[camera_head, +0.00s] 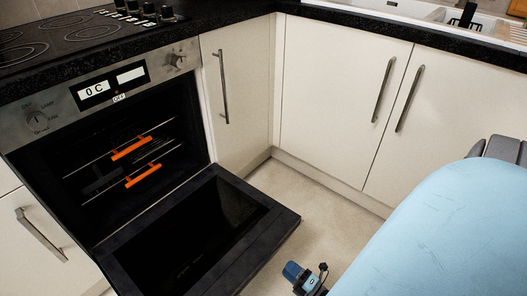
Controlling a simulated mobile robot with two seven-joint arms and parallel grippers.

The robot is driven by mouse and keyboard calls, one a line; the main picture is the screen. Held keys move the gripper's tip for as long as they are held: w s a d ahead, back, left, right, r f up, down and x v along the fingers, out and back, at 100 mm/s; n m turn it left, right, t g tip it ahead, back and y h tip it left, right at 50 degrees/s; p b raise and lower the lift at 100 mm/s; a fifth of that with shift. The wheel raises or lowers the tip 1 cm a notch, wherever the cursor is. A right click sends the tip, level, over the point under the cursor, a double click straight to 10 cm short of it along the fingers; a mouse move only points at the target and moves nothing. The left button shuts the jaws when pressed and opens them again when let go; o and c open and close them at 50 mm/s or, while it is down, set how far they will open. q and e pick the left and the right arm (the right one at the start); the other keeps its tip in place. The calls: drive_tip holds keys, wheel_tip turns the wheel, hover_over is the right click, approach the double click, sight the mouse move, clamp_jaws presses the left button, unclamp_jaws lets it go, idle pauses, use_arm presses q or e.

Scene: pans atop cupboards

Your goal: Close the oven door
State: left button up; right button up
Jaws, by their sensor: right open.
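The oven (104,92) is built into the counter on the left, and its panel display reads "0 C" and "OFF". Its dark oven door (284,217) is hinged at the bottom and hangs wide open, folded down towards me, with a dark glass pane. Two orange handles (131,148) show on the racks inside. The dark grey fingers of my right gripper (500,149) show partly at the right edge, behind my light blue arm. They are open and far from the door. My left gripper is not in view.
White cupboards (335,100) with metal handles line the back and right. A black hob (70,35) tops the counter. Pale floor (322,205) is free between door and cupboards. A small blue and dark object (305,278) shows at the bottom edge; whether it is mine is unclear.

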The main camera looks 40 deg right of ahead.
drive_tip(key=w, duration=0.3)
drive_tip(key=w+r+b, duration=0.1)
drive_tip(key=w, duration=0.2)
drive_tip(key=w+a+b, duration=0.1)
drive_tip(key=w, duration=0.3)
drive_tip(key=shift+r, duration=0.25)
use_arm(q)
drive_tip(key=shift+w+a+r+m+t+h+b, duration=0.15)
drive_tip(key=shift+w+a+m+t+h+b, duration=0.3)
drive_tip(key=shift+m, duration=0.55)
use_arm(e)
drive_tip(key=shift+w+r, duration=0.2)
drive_tip(key=shift+w, duration=0.45)
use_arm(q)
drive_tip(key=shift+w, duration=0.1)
use_arm(e)
drive_tip(key=shift+c, duration=0.5)
clamp_jaws()
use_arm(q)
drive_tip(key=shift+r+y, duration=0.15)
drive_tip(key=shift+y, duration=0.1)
